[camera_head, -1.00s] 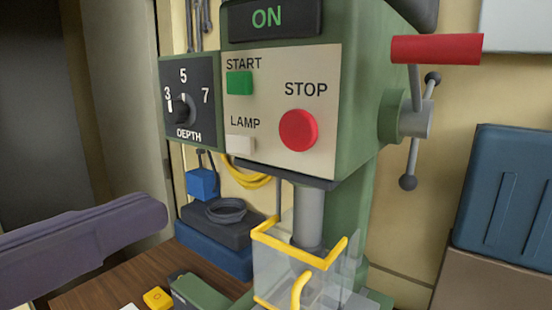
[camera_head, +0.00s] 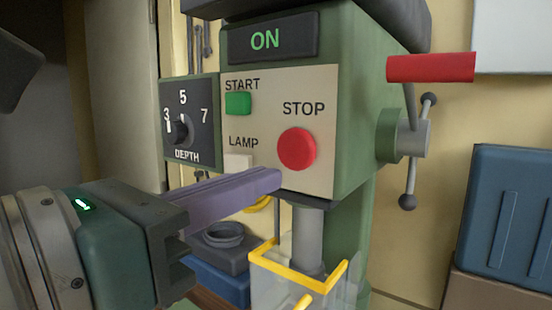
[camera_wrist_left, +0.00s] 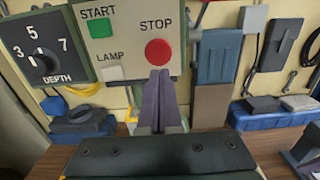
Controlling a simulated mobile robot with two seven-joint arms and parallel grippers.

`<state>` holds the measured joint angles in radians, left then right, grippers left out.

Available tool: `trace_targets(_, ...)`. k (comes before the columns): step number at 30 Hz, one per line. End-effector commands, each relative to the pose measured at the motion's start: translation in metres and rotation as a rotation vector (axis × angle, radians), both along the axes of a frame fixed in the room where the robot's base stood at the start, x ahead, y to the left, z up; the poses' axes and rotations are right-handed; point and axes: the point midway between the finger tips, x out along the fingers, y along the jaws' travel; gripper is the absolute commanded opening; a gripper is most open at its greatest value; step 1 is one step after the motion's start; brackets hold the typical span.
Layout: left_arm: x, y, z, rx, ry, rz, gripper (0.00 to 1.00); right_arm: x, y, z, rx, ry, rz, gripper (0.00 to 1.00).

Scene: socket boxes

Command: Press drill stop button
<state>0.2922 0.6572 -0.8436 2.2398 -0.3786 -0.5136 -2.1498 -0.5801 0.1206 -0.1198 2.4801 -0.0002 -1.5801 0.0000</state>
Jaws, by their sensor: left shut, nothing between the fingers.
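The round red STOP button (camera_head: 297,149) sits on the pale panel of the green drill press, right of the START and LAMP buttons. It also shows in the left wrist view (camera_wrist_left: 158,53), just beyond my fingertips. The display (camera_head: 265,41) above the panel reads ON in green. My left gripper (camera_head: 274,180) is shut and empty, its purple fingers together. In the head view its tips appear below and left of the red button; in the left wrist view (camera_wrist_left: 159,76) they appear just below it. I cannot tell whether they touch the panel. My right gripper is not in view.
The green START button (camera_head: 238,103), white LAMP button (camera_head: 238,162) and depth dial (camera_head: 181,130) are left of STOP. A red-handled feed lever (camera_head: 431,67) sticks out at the right. A yellow-edged clear guard (camera_head: 300,277) is below. A blue case (camera_head: 508,212) stands right.

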Motion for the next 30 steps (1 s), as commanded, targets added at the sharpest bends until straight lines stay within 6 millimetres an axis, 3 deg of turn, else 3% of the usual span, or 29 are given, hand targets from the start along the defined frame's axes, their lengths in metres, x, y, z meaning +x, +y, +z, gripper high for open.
trace_targets(9, 0.025, -0.018, 0.001, 0.0, 0.001, 0.0, 0.0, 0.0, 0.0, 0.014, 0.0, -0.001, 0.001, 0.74)
trace_targets(30, 0.038, -0.027, -0.001, 0.0, 0.003, 0.002, 0.0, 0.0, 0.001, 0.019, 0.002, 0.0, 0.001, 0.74)
